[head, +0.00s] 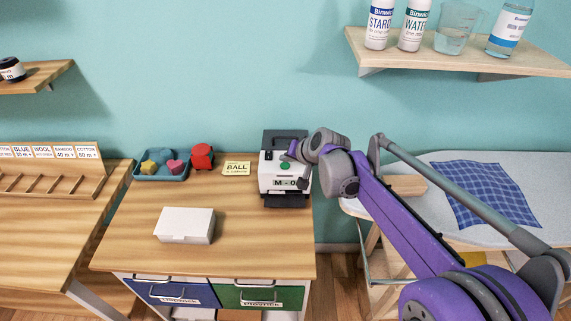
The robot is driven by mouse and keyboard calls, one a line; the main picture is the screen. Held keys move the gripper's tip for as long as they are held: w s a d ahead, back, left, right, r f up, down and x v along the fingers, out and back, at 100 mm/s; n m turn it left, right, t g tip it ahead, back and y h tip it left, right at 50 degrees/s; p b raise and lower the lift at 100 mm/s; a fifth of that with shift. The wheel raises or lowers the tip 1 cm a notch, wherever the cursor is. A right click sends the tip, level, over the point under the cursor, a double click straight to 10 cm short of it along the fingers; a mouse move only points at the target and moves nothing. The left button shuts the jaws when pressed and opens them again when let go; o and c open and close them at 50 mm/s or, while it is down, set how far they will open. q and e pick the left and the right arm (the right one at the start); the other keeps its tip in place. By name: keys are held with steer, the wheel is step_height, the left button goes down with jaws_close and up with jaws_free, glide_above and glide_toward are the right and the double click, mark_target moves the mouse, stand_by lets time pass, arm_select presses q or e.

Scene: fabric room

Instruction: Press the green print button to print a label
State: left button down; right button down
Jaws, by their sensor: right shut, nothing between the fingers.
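The label printer (270,178) is a white and dark grey box at the back right of the wooden cabinet. The green print button (284,166) is a small green spot on its front, above a display reading "M - 0". My right gripper (291,159) reaches in from the right and is shut and empty. Its tip is right by the button in the picture; I cannot tell if it touches. My right wrist hides the printer's right side. My left gripper is not in view.
A white box (185,224) lies on the cabinet top (130,235). A blue tray (160,174), a red object (202,156) and a "BALL" card (237,168) are at the back. An ironing board (430,215) stands right, under a shelf (460,62) with bottles.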

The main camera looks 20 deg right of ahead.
mark_target(287, 168)
step_height(287, 168, up, 6)
steer(key=p, duration=0.4)
stand_by(0.7)
steer(key=s+f+n+g+h, duration=0.1)
steer(key=s+f, duration=0.2)
steer(key=s, duration=0.8)
steer(key=s+f+n+g+h, duration=0.1)
steer(key=s+f, duration=0.3)
steer(key=s, duration=0.8)
steer(key=s+f+n+g+h, duration=0.1)
steer(key=s+f+n, duration=0.2)
steer(key=s, duration=0.8)
steer(key=shift+s+d+f+p, duration=0.15)
steer(key=shift+s+f+p, duration=0.1)
steer(key=shift+p, duration=0.1)
